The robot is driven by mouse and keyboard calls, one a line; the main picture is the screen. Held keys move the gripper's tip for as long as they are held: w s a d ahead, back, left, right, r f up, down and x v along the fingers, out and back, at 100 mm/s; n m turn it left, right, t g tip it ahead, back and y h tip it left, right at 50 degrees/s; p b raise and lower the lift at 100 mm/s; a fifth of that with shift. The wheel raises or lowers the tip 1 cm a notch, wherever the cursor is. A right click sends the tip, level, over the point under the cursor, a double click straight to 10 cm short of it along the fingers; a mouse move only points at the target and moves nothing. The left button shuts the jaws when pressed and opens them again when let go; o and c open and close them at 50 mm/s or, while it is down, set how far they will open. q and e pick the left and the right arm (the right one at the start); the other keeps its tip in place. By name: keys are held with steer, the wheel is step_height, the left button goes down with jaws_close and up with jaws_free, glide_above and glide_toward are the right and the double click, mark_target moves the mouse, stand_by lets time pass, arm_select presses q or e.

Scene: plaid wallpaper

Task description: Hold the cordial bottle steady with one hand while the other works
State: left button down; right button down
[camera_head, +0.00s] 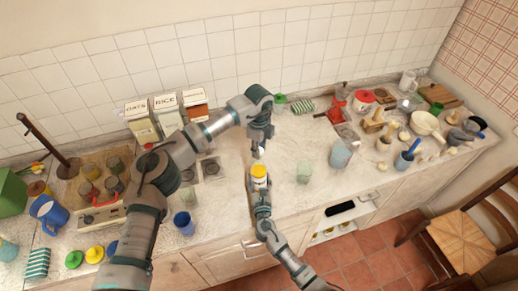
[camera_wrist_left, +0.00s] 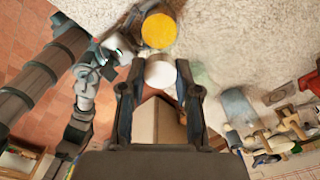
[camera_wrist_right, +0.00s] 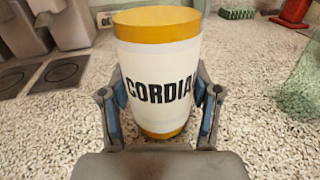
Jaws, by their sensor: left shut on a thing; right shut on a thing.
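The cordial bottle (camera_head: 260,182) is white with yellow bands and stands upright on the counter near its front edge. Its "CORDIAL" lettering shows in the right wrist view (camera_wrist_right: 155,85). My right gripper (camera_head: 262,197) is shut around the bottle's lower part, one finger on each side. My left gripper (camera_head: 260,146) is just behind the bottle, pointing down, and shut on a small white round-ended thing (camera_wrist_left: 160,71). The bottle's yellow top (camera_wrist_left: 158,30) shows beyond that thing in the left wrist view, apart from it. The far side of the bottle is hidden.
A greenish glass (camera_head: 304,172) stands right of the bottle, and a blue cup (camera_head: 184,223) stands to the left near the front edge. Hob plates (camera_head: 211,168) lie behind left. Crowded utensils and bowls (camera_head: 425,122) fill the right. A chair (camera_head: 462,235) stands front right.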

steer(key=shift+f, duration=0.2)
arm_select(q)
steer(key=shift+r, duration=2)
arm_select(e)
steer(key=shift+s, duration=0.1)
arm_select(q)
steer(key=shift+w, duration=0.1)
arm_select(e)
steer(key=shift+c, duration=0.9)
jaws_free()
steer(key=shift+r, duration=0.1)
